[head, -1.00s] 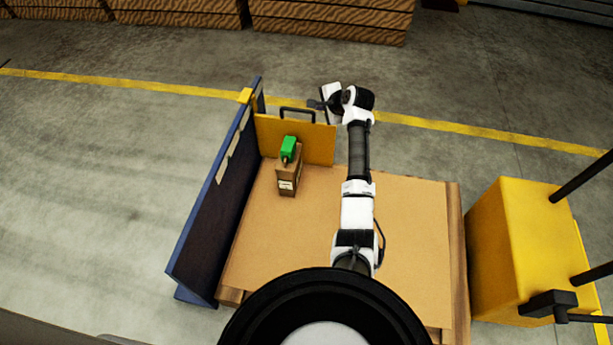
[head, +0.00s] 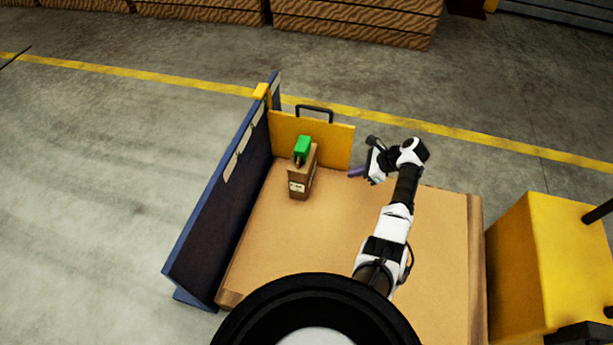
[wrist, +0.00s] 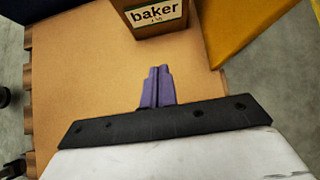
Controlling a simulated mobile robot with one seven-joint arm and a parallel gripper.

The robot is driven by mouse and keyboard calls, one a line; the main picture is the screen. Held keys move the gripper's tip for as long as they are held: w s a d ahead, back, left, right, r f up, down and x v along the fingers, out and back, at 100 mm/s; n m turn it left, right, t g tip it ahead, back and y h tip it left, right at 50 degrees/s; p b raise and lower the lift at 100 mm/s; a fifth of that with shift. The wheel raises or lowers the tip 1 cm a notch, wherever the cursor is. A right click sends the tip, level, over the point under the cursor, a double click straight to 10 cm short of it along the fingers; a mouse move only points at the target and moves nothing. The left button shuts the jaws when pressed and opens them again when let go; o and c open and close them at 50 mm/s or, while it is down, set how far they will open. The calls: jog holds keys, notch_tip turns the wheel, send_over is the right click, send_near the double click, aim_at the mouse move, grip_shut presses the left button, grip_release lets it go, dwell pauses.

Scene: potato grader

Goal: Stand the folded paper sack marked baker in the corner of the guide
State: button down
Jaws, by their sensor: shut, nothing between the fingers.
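The brown paper sack (head: 301,183) stands upright on the board, near the corner of the guide. Its label reads "baker" in the wrist view (wrist: 157,14). A green piece (head: 302,148) sits at its top. The guide has a long blue wall (head: 222,190) on the left and a yellow plate (head: 338,145) with a black handle at the back. Bare board shows between sack and blue wall; I cannot tell whether the sack touches the yellow plate. My gripper (head: 355,172) is right of the sack, apart from it. Its purple fingers (wrist: 156,84) are shut and empty.
The tan board (head: 300,250) is clear in front of the sack and to its right. A yellow machine box (head: 550,260) stands beyond the board's right edge. Wooden crates (head: 355,22) stand behind the yellow floor line.

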aim_at(312, 179)
jog(key=b+x, duration=0.2)
jog(key=x, duration=0.3)
jog(key=b+x, duration=0.2)
jog(key=x, duration=0.3)
jog(key=shift+s+a+f, duration=0.15)
jog(key=shift+a+f, duration=0.05)
jog(key=shift+f, duration=0.05)
jog(key=shift+w+a+r, duration=0.1)
jog(key=shift+w+a, duration=0.05)
jog(key=shift+a, duration=0.45)
jog(key=shift+w+a+r, duration=0.1)
jog(key=shift+w+a, duration=0.05)
jog(key=shift+a, duration=0.45)
jog(key=shift+w+a, duration=0.15)
jog(key=shift+a, duration=0.6)
jog(key=shift+a+r, duration=0.1)
jog(key=shift+a, duration=0.3)
jog(key=a, duration=0.3)
jog(key=w+a+p, duration=0.1)
jog(key=a, duration=0.2)
jog(key=w+a, duration=0.1)
jog(key=a, duration=0.2)
jog(key=shift+a+p, duration=0.15)
jog(key=shift+p, duration=0.2)
